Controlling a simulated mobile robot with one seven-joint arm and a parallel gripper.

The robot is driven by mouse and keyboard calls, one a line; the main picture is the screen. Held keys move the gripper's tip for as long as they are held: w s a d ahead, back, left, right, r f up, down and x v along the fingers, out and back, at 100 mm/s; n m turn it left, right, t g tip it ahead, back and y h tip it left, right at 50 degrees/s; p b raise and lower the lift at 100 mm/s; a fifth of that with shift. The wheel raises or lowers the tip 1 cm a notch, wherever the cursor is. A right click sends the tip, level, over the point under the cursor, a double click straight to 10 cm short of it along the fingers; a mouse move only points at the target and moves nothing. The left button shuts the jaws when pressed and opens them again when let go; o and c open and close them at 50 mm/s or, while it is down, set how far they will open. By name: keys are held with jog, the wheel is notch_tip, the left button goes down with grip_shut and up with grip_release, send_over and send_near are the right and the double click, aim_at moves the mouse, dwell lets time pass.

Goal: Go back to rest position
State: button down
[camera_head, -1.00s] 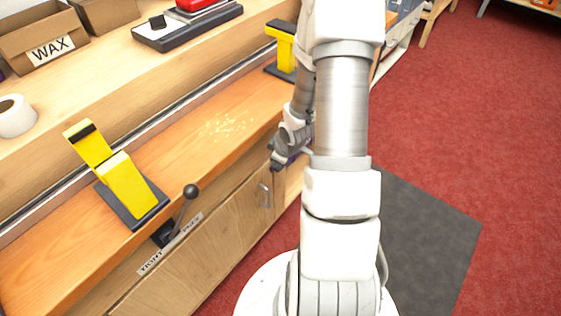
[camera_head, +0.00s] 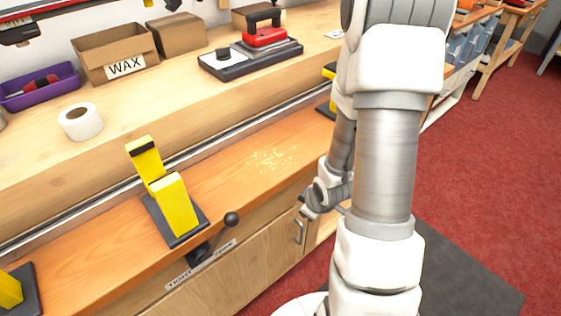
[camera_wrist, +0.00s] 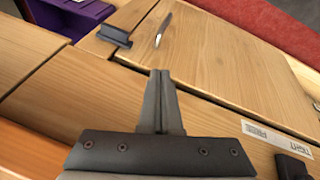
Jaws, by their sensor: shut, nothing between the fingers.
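My gripper (camera_wrist: 162,75) is shut and empty in the wrist view, its two fingers together in front of the bench's wooden cabinet front (camera_wrist: 215,60). In the head view my arm is folded on the right side of the picture, and my gripper (camera_head: 307,212) hangs low beside the bench's front edge, near the metal door handle (camera_head: 299,232). Part of the gripper is hidden there by my own arm. In the wrist view a metal handle (camera_wrist: 163,30) lies beyond the fingertips, apart from them.
A black-knobbed lever (camera_head: 231,219) juts from the bench front. Yellow clamps (camera_head: 176,205) and yellow specks (camera_head: 272,159) are on the bench. Red carpet (camera_head: 480,170) is open at right.

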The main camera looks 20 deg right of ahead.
jog(key=shift+r, duration=0.1)
jog(key=a+r+m+h, duration=0.2)
jog(key=a+r+m, duration=0.15)
jog(key=r, duration=1.45)
jog(key=s+a+r+m+y+p, duration=0.1)
jog(key=s+a+r, duration=0.3)
jog(key=s+r, duration=0.25)
jog(key=s+a+r+m+y, duration=0.1)
jog(key=s+a+r+m, duration=0.1)
jog(key=s+a+r, duration=0.4)
notch_tip(320, 180, up, 18)
jog(key=w+d+p, duration=0.1)
jog(key=d+p, duration=0.1)
jog(key=p, duration=1.5)
jog(key=shift+w+r+t+p, duration=0.15)
jog(key=shift+w+t+p, duration=0.05)
jog(key=shift+t+p, duration=0.2)
